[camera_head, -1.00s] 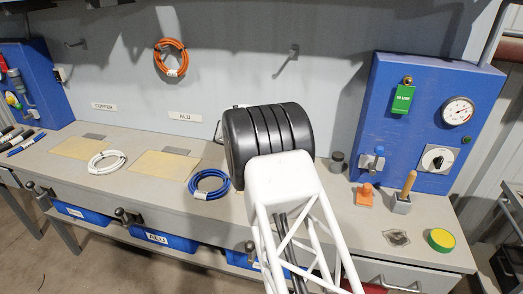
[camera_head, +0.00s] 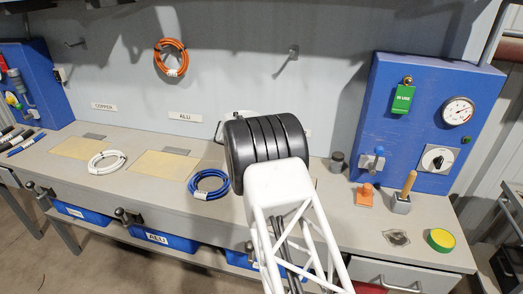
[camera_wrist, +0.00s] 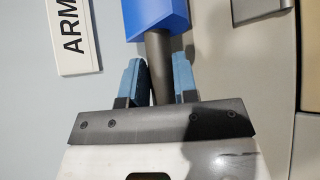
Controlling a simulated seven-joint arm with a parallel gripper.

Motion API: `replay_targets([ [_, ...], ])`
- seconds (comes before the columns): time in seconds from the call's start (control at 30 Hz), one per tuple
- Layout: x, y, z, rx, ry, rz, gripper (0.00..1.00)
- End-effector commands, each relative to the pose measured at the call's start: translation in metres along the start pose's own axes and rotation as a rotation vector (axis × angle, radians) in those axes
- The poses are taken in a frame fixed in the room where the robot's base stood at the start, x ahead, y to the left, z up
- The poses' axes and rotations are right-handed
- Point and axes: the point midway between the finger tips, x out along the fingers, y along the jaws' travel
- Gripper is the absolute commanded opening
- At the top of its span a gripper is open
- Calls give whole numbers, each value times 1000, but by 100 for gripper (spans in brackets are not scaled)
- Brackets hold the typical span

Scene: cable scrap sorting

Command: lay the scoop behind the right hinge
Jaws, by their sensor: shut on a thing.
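In the wrist view my gripper (camera_wrist: 157,78) has its two blue finger pads closed on a dark grey round handle (camera_wrist: 156,50). A blue block-shaped part, which I take for the scoop (camera_wrist: 156,14), sits at the handle's far end and is cut off by the top edge. In the head view my own arm hides the gripper and the scoop. I cannot make out for certain which fitting is the right hinge; metal fittings (camera_head: 128,216) stand along the bench's front edge.
The bench (camera_head: 335,215) holds a blue cable coil (camera_head: 208,184), a white coil (camera_head: 106,161), an orange block (camera_head: 365,195), a wooden-handled tool (camera_head: 404,193) and a green-yellow tin (camera_head: 441,240). A blue gauge panel (camera_head: 400,150) stands at the right. A white label (camera_wrist: 75,36) is beside the scoop.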

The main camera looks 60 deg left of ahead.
Motion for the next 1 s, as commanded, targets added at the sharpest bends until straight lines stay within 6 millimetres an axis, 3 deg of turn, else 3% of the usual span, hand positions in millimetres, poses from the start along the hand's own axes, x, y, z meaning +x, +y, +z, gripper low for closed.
replay_targets([
  [0.2, 9, -13, -10, 0, 1, 1, 0],
  [0.63, 11, -16, -11, 0, 1, 1, 0],
  [0.67, 12, -16, -12, 0, 1, 1, 29],
  [0.7, 11, -16, -12, 0, 1, 1, 35],
  [1.0, 11, -16, -11, 0, 1, 1, 38],
])
